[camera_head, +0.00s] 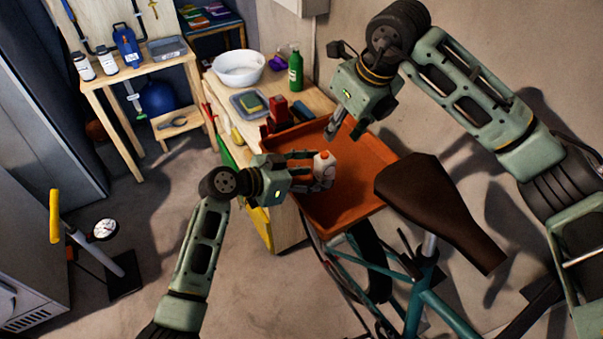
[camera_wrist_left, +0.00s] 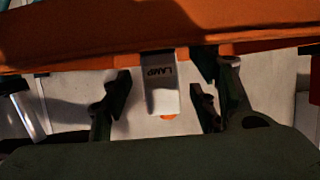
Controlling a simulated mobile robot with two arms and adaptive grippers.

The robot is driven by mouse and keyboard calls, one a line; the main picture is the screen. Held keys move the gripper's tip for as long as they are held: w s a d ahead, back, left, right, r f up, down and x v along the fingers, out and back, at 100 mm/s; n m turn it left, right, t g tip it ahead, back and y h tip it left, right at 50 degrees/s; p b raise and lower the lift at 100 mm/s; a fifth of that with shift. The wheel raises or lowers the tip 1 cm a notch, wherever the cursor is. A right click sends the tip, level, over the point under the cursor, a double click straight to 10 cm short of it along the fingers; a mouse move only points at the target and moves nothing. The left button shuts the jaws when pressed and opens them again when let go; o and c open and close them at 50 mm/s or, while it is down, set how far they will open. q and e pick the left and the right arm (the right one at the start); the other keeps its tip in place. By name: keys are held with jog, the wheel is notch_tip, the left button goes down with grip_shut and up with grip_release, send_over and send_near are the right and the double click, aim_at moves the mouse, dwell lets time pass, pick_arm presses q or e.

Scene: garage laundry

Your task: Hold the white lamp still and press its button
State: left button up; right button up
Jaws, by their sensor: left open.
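The white lamp (camera_head: 325,170) is a small upright body with an orange spot on top, at the orange tray's near left edge in the head view. In the left wrist view the lamp (camera_wrist_left: 160,88) shows the word LAMP upside down, and its orange button (camera_wrist_left: 168,117) shows at the lower end. My left gripper (camera_head: 308,169) is open, with one finger on each side of the lamp; gaps show on both sides in the wrist view. My right gripper (camera_head: 345,130) hangs over the tray, above and right of the lamp, apart from it. Its finger opening is unclear.
The orange tray (camera_head: 370,190) sits behind a brown bicycle seat (camera_head: 440,205). The wooden workbench behind holds a white bowl (camera_head: 239,68), a green bottle (camera_head: 296,68), a grey tray with a sponge and red items. A floor pump (camera_head: 115,265) stands at left.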

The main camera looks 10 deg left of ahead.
aim_at(317, 173)
pick_arm(q)
jog(key=shift+x, duration=1.9)
jog(key=shift+c, duration=0.6)
jog(key=c, duration=1.1)
jog(key=shift+c, duration=0.6)
pick_arm(e)
grip_shut()
